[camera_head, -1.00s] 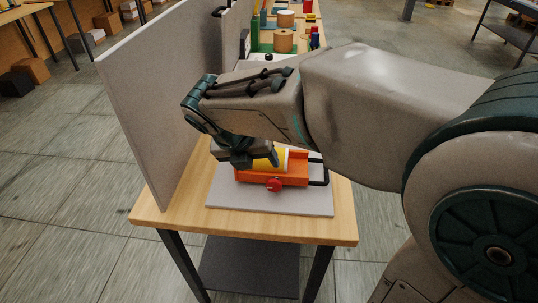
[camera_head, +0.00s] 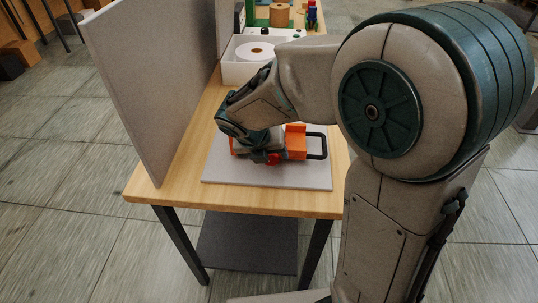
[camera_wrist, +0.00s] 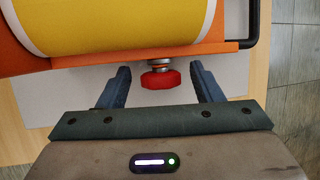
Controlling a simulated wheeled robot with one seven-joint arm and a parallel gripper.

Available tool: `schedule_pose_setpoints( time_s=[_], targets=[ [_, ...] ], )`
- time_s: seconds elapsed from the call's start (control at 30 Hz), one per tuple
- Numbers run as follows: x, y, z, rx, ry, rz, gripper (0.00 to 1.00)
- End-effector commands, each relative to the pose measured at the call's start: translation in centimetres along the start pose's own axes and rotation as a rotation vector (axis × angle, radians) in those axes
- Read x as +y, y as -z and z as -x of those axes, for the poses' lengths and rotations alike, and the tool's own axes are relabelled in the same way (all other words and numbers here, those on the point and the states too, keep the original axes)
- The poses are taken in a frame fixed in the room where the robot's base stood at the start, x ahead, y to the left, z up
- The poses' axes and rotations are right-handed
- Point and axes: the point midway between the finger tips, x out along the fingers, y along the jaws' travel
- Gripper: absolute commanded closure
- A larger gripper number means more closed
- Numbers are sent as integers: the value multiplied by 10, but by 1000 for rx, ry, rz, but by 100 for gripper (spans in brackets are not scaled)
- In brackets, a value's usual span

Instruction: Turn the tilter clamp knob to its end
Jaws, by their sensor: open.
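The red clamp knob (camera_wrist: 160,79) sits on a short metal shaft on the front of the orange tilter (camera_wrist: 215,50). In the wrist view my gripper (camera_wrist: 162,84) is open, with one blue finger on each side of the knob and a visible gap to both. The knob also shows in the head view (camera_head: 273,159), just beside my gripper (camera_head: 262,155), which partly hides it. The orange tilter (camera_head: 296,143) stands on a grey plate (camera_head: 310,178). A yellow cylinder with a white band (camera_wrist: 120,20) lies in the tilter.
A black handle (camera_head: 319,146) sticks out at the tilter's right side. A tall grey panel (camera_head: 145,90) stands along the left of the wooden table (camera_head: 165,190). A white box with a roll (camera_head: 235,72) is behind the tilter.

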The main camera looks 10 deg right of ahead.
Motion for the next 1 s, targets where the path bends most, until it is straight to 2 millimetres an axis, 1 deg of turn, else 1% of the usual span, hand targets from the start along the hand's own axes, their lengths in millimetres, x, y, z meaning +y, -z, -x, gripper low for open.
schedule_pose_setpoints(
  time_s=[0.23, 0.27, 0.3, 0.37, 0.4, 0.73, 1.0],
  targets=[
    [0, 0, -1, 0, 0, 0, 41],
    [0, 0, -1, 0, 0, 0, 46],
    [0, 0, -1, 0, 0, 0, 57],
    [0, 0, -1, 0, 0, 0, 74],
    [0, 0, -1, 0, 0, 0, 85],
    [-2, 0, 1, 1, -22, -10, 85],
    [-6, -1, 5, 4, -138, -60, 85]
  ],
)
